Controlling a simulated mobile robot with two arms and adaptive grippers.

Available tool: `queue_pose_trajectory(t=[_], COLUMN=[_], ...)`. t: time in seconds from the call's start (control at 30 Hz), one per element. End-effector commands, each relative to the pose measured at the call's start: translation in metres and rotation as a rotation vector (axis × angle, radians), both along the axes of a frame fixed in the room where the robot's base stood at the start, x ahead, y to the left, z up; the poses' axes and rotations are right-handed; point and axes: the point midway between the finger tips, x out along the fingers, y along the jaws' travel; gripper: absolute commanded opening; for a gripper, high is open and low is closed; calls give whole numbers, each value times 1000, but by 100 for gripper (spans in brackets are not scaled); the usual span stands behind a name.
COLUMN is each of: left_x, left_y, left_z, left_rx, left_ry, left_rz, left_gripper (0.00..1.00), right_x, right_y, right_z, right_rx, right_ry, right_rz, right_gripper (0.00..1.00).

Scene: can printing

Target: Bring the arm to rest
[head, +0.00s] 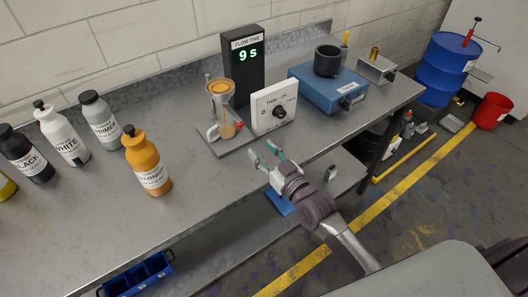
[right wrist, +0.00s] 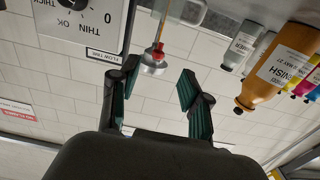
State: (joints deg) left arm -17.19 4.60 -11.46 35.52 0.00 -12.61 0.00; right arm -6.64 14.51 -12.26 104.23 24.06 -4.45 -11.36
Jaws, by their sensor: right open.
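My right gripper (head: 262,154) is open and empty over the front part of the grey workbench (head: 215,185), with its arm coming in from the lower right. Its spread fingers also show in the right wrist view (right wrist: 158,82), with nothing between them. The gripper is in front of the flow cup stand, apart from it. The cup (head: 221,88) sits above a glass beaker (head: 224,122) with orange liquid in it. The white dial panel (head: 273,107) stands just right of the beaker. My left gripper is not seen.
A black timer (head: 244,65) reads 9 s. An orange varnish bottle (head: 146,165) and several other bottles stand at the left. A blue device (head: 328,88) with a black cup is at the right. A blue bin (head: 140,277) is below the bench edge.

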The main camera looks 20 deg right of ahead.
Motion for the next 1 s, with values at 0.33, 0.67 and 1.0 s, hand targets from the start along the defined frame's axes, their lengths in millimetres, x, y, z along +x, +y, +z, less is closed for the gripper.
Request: queue_pose_trajectory(t=[0.33, 0.67, 1.0], left_x=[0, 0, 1], left_y=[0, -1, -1], left_z=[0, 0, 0], left_rx=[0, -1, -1], left_ry=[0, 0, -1], left_rz=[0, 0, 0], left_gripper=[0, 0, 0], right_x=[-2, -12, -130], right_y=[-1, 5, 11], right_z=[0, -9, -75], right_rx=[0, -15, -184], right_ry=[-1, 61, 641], right_rz=[0, 14, 37], right_gripper=[47, 47, 47])
